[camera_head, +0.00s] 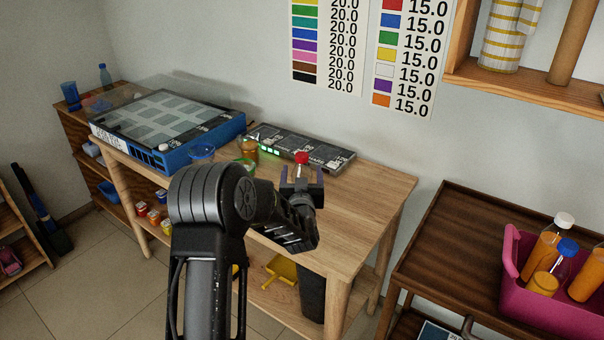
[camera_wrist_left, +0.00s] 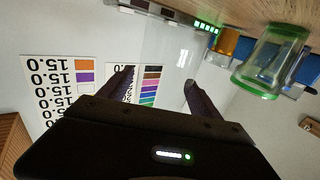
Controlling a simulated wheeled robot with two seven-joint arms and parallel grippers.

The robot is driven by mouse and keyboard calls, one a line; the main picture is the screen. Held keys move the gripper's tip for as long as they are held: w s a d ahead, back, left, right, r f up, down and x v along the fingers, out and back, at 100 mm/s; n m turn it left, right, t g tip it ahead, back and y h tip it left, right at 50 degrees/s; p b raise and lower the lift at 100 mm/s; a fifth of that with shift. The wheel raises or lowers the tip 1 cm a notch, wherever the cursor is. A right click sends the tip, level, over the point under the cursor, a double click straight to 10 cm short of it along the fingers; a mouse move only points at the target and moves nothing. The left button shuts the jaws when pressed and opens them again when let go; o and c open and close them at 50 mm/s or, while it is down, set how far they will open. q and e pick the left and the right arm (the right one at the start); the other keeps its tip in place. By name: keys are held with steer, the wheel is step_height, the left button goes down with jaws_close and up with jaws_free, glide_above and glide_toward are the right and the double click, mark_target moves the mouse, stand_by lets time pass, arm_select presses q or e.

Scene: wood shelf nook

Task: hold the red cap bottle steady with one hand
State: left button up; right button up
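A bottle's red cap (camera_head: 302,158) shows in the head view above the right part of the wooden table (camera_head: 370,198). I cannot tell whether the fingers touch the bottle. My right gripper is not in view.
A green-rimmed glass jar (camera_wrist_left: 272,62) is close by in the left wrist view. An amber jar (camera_head: 249,149), a blue dish (camera_head: 202,151) and a dark device with green lights (camera_head: 300,146) are on the table. A pink crate (camera_head: 550,310) holds bottles at right.

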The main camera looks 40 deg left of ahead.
arm_select(q)
steer(key=shift+s+r, duration=0.1)
steer(key=b+v, duration=0.1)
steer(key=v, duration=1.1)
stand_by(0.8)
